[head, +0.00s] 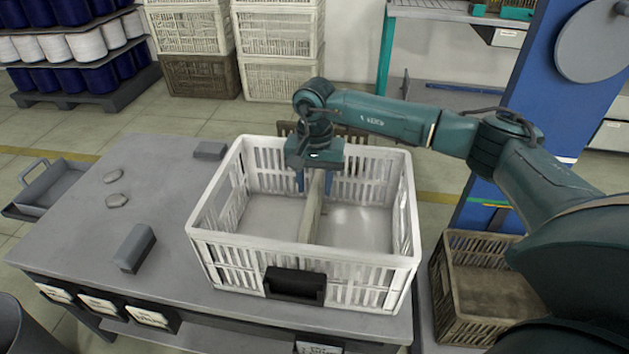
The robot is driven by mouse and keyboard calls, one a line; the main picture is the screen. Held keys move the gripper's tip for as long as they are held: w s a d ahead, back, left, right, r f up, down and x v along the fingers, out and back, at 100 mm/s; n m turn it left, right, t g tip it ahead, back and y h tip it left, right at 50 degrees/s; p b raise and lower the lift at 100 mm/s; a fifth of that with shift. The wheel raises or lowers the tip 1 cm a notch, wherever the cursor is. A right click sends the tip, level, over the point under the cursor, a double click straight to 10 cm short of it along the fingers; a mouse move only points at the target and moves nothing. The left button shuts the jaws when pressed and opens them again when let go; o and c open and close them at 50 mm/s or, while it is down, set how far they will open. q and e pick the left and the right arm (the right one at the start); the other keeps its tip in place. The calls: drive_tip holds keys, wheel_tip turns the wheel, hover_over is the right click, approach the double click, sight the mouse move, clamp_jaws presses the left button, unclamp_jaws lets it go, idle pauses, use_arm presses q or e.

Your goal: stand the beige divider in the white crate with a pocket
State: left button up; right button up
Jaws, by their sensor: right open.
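The white crate (203,237) stands on the grey table (165,175), with slotted walls and a black pocket (295,284) on its front wall. The beige divider (311,214) stands upright inside the crate, running from front to back near its middle, with room on both sides. My right gripper (314,184) reaches down into the crate over the divider's far part. Its blue fingers are open, one on each side of the divider. The gripper body hides the divider's far top end. My left gripper is not in view.
A brown crate (470,270) stands low at the right. The table's left half is mostly clear.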

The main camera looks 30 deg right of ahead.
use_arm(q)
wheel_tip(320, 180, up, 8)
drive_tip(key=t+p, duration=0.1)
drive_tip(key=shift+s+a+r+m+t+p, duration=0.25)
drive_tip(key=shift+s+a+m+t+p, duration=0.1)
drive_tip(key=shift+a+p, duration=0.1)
use_arm(e)
wheel_tip(320, 180, up, 13)
drive_tip(key=shift+r, duration=0.15)
